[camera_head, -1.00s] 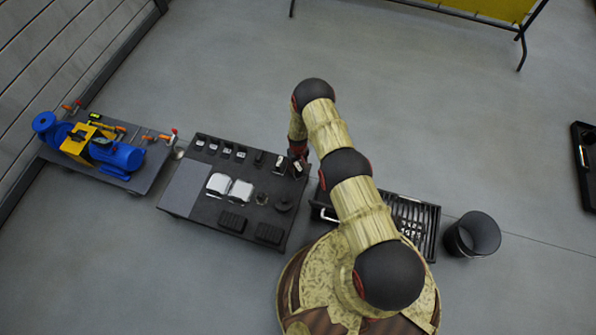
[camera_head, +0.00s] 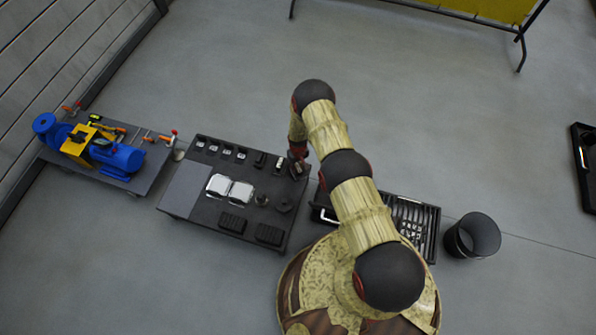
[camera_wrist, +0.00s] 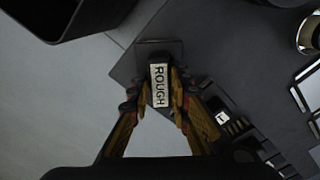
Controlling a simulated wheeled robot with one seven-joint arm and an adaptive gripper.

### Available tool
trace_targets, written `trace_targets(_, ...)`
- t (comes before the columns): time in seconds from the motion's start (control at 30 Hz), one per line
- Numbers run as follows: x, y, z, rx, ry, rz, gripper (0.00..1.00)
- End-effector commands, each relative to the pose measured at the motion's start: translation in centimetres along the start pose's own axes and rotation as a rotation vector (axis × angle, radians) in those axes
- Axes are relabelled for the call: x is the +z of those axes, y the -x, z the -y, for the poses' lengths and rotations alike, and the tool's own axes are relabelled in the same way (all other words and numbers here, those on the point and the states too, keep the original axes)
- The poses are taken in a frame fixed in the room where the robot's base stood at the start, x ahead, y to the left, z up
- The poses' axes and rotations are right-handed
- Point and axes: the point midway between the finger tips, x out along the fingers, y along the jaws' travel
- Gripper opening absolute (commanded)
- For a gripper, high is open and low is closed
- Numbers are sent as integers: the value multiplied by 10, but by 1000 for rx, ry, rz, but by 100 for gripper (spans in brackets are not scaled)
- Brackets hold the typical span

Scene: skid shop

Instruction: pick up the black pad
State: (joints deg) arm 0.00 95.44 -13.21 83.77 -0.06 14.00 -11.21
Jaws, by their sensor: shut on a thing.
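The black pad (camera_wrist: 160,48) is a small dark piece with a white label reading ROUGH. In the wrist view it lies between the two fingertips of my gripper (camera_wrist: 158,88), which is shut on it. Part of its sides is hidden by the fingers. In the head view my gripper (camera_head: 297,161) is at the far right corner of the dark table (camera_head: 185,190). The pad is too small and too covered there to make out well. I cannot tell whether it touches the table top.
Several small labelled dark pieces (camera_head: 227,152) stand in a row left of my gripper. A black bin (camera_head: 472,236) and a tool drawer (camera_head: 415,224) are right. A blue pump (camera_head: 118,157) stands left.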

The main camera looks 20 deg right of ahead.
Motion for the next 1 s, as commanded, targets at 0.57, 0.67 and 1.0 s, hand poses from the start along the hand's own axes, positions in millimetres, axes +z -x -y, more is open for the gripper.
trace_targets(0.57, -2, 28, 0, 0, 0, -2, 0)
trace_targets(0.67, 8, 45, 2, -1, 0, 2, 0)
trace_targets(1.0, 68, 104, 14, -1, 0, 3, 0)
